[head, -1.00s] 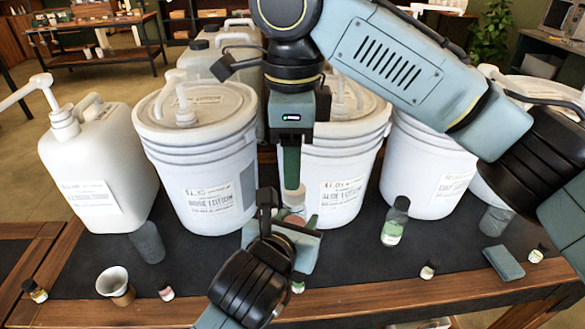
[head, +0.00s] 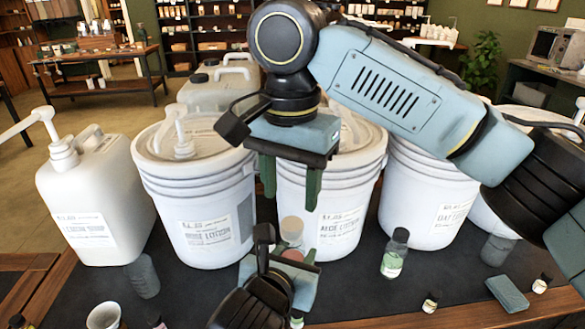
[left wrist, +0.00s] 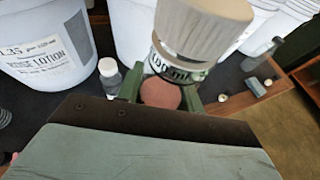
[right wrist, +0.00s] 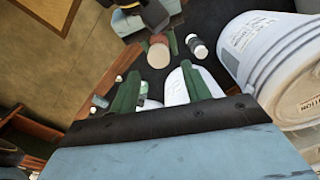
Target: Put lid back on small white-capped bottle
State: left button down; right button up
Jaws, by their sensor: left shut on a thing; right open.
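A small bottle with a pale beige cap (head: 292,228) stands upright at my left gripper (head: 292,258). The left wrist view shows its ribbed cap (left wrist: 203,25) large and close, tilted in the picture, with a "100 ml" label (left wrist: 178,70) below. A reddish-brown round piece (left wrist: 160,93) shows between the left fingers, which are shut; the bottle's lower part is hidden. I cannot tell whether the cap is fully seated. My right gripper (head: 290,195) is open and empty just above the cap. The right wrist view shows the cap (right wrist: 158,56) beyond its spread fingers.
Large white buckets (head: 205,205) and a white pump jug (head: 98,205) stand close behind. A dark-capped green bottle (head: 395,255) stands to the right, with a blue-grey block (head: 507,293) farther right.

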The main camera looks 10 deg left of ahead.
jog(key=n, duration=0.6)
jog(key=shift+r, duration=0.15)
jog(key=n, duration=0.3)
jog(key=shift+r+n, duration=0.15)
jog(key=shift+n, duration=0.15)
jog(key=n, duration=0.5)
jog(key=shift+r+n, duration=0.15)
jog(key=shift+n, duration=0.15)
jog(key=n, duration=0.5)
jog(key=shift+r+n, duration=0.15)
jog(key=shift+n, duration=0.15)
jog(key=n, duration=0.5)
jog(key=shift+d+r+n, duration=0.1)
jog(key=shift+r+n, duration=0.05)
jog(key=shift+n, duration=0.15)
jog(key=n, duration=0.5)
jog(key=shift+r, duration=0.15)
jog(key=n, duration=0.6)
jog(key=shift+r, duration=0.2)
jog(key=n, duration=0.5)
jog(key=shift+r, duration=0.15)
